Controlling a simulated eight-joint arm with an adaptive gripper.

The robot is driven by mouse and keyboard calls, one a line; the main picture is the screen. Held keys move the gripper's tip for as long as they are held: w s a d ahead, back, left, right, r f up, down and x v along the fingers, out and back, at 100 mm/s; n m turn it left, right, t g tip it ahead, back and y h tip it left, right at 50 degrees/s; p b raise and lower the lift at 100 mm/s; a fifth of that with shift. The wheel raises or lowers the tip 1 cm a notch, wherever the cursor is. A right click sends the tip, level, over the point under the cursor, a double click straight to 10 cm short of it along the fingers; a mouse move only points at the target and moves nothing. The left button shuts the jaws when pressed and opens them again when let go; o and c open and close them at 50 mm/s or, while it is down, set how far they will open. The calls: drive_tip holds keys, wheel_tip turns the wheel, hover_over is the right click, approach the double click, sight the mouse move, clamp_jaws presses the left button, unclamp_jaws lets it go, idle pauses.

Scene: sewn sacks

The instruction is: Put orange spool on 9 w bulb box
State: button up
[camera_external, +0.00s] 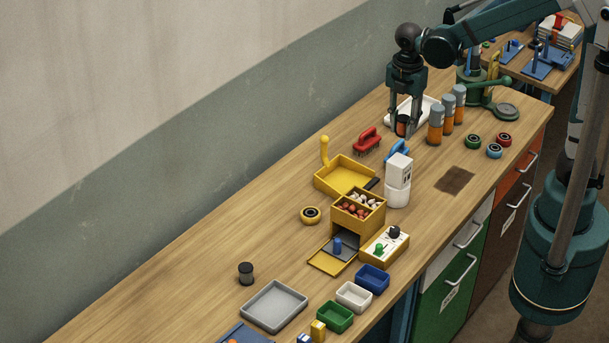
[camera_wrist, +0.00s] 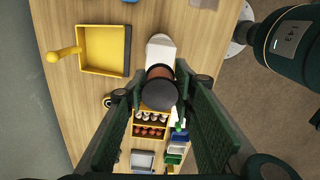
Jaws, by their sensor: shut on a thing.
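My gripper (camera_external: 403,130) is shut on the orange spool (camera_external: 402,124), which has dark ends and a brownish-orange middle. It hangs beside the white tray in the external view. In the wrist view the spool (camera_wrist: 162,90) sits between the fingers of my gripper (camera_wrist: 168,84), its dark round end facing the camera. The white bulb box (camera_external: 399,168) with dark print appears to stand on a white round base, nearer the camera than my gripper. In the wrist view a white box-like thing (camera_wrist: 160,50), likely the bulb box, is partly hidden behind the spool.
Orange bottles with grey caps (camera_external: 436,126) stand right of my gripper. A red brush (camera_external: 367,141) and yellow dustpan (camera_external: 340,172) lie left of the box. A yellow drawer unit (camera_external: 358,218) stands nearer the camera. Small green, red and blue spools (camera_external: 494,151) lie at right.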

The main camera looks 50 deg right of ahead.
hover_over(400, 160)
drive_tip(key=shift+f, duration=2.6)
drive_tip(key=shift+f, duration=0.1)
drive_tip(key=shift+f, duration=2)
drive_tip(key=shift+f, duration=0.15)
drive_tip(key=o, duration=0.9)
drive_tip(key=shift+c, duration=0.2)
drive_tip(key=shift+r, duration=0.2)
drive_tip(key=shift+r, duration=5.95)
